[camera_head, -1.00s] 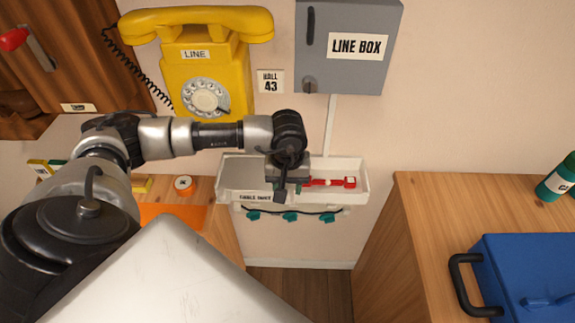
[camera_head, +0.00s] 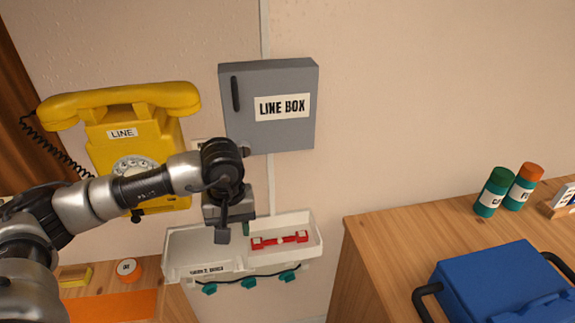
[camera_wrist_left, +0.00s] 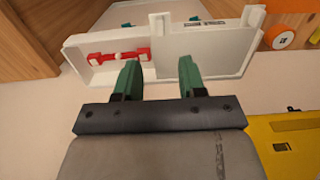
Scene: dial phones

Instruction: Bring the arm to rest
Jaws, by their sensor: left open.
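My left arm comes in from the left in the head view, and its gripper (camera_head: 234,230) hangs in front of the white wall tray (camera_head: 190,245). In the left wrist view the gripper (camera_wrist_left: 157,75) shows two green fingers spread apart with nothing between them. The tray also shows in the left wrist view (camera_wrist_left: 215,50). A red bar with pale patches (camera_head: 280,240) lies in the tray's right part, apart from the fingers; it also shows in the left wrist view (camera_wrist_left: 118,54). My right gripper is in neither view.
A yellow dial phone (camera_head: 130,130) and a closed grey line box (camera_head: 270,105) are on the wall. A blue case (camera_head: 500,280) and two green canisters (camera_head: 492,192) stand on the right wooden counter (camera_head: 385,240). An orange roll (camera_head: 127,270) lies lower left.

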